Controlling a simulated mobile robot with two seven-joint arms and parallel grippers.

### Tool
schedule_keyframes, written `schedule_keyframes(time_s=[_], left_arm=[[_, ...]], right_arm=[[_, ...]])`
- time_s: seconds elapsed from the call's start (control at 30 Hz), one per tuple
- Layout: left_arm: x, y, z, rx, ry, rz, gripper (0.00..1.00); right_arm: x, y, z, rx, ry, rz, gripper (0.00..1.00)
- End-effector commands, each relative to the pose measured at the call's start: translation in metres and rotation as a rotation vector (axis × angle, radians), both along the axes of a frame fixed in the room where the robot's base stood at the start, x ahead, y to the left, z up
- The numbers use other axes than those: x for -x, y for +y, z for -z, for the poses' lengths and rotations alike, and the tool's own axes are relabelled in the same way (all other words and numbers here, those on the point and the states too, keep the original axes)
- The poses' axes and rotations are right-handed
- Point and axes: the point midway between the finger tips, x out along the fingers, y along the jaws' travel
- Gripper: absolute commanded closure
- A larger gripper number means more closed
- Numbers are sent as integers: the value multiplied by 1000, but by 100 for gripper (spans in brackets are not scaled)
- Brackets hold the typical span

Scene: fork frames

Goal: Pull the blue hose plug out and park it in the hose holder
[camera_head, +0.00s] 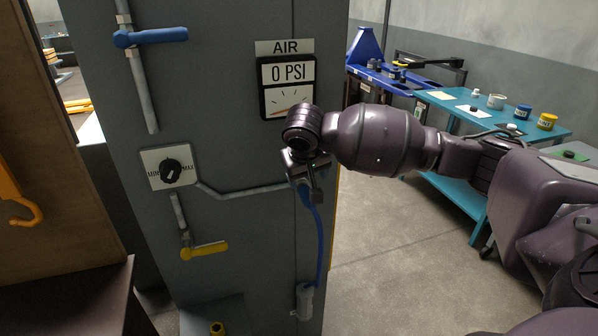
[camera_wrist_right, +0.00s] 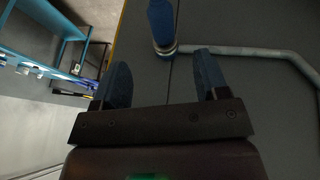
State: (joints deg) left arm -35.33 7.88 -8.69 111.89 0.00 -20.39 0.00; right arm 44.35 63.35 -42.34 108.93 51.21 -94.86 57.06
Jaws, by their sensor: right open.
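The blue hose plug (camera_wrist_right: 161,20) shows at the top of the right wrist view, with a metal collar where the grey pipe meets it. In the head view my right gripper hides most of it. The blue hose (camera_head: 319,245) hangs below it along the panel edge, down to a light grey cylindrical piece (camera_head: 305,302); whether this is the hose holder I cannot tell. My right gripper (camera_head: 309,187) is open at the plug; in the wrist view its fingers (camera_wrist_right: 162,75) lie either side of the plug's line, with a gap and nothing between them. My left gripper is not in view.
The grey panel (camera_head: 228,120) carries an AIR gauge (camera_head: 288,87) reading 0 PSI, a MIN-MAX knob (camera_head: 172,171), a blue lever (camera_head: 150,37) and a yellow lever (camera_head: 204,250). A teal table (camera_head: 545,128) with jars stands at right. The floor (camera_head: 400,260) right of the panel is clear.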

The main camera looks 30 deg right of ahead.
Motion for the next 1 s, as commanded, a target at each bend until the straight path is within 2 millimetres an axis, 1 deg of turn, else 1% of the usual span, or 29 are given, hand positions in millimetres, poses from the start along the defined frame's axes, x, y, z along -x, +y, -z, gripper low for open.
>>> schedule_keyframes(time_s=[0.13,0.23,0.7,0.83,1.0], left_arm=[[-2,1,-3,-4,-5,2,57],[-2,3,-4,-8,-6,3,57],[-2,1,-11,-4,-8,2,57],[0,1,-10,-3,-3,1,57],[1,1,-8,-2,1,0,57]], right_arm=[[-2,-1,4,-6,-7,24,33],[-5,-4,12,-7,-7,25,33],[-27,-23,76,-6,-7,22,33],[-32,-26,88,-7,-8,21,33],[-35,-29,96,-6,-10,20,33]])
